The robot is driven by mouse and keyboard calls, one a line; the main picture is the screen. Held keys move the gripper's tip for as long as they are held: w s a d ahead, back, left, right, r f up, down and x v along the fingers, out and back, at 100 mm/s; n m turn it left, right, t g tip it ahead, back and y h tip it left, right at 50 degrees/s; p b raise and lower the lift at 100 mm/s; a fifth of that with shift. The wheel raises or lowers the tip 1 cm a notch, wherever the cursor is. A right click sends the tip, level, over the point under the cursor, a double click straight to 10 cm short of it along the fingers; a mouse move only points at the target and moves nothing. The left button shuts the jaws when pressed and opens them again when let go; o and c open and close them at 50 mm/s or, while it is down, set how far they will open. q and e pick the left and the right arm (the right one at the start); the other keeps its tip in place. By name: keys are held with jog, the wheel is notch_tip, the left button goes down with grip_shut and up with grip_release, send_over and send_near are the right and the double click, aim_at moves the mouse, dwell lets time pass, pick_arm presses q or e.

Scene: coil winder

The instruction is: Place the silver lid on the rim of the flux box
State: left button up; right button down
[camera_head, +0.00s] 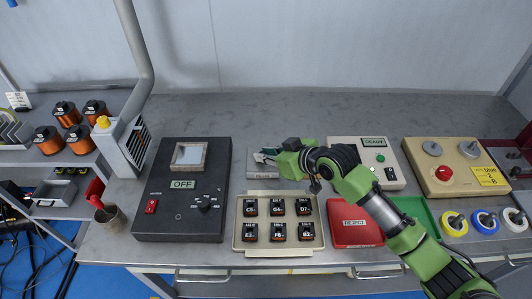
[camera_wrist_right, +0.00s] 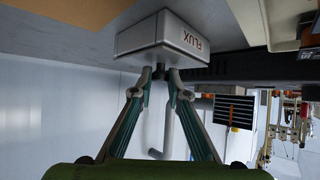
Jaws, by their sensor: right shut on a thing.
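The grey flux box (camera_head: 254,168) stands at the back middle of the bench. In the right wrist view it is upside down, with its FLUX label (camera_wrist_right: 190,40). My right gripper (camera_head: 266,155) is over the box, its teal fingers low at the box top. In the right wrist view the fingers (camera_wrist_right: 160,73) close on a small dark knob of the silver lid (camera_wrist_right: 141,58). The lid appears as a pale surface at the box's open side. I cannot tell whether it touches the rim or hovers just off it. My left gripper is not in view.
A beige tray (camera_head: 278,247) with several labelled parts stands in front of the box. A dark unit marked OFF (camera_head: 180,222) is to the left. A READY panel (camera_head: 374,148) and a red REJECT tray (camera_head: 354,238) are to the right. The bench behind the box is clear.

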jog(key=shift+f, duration=0.15)
jog(key=c, duration=2)
grip_release()
jog(key=shift+o, duration=0.2)
jog(key=shift+r, duration=0.25)
jog(key=v, duration=1.2)
jog(key=shift+b, duration=0.3)
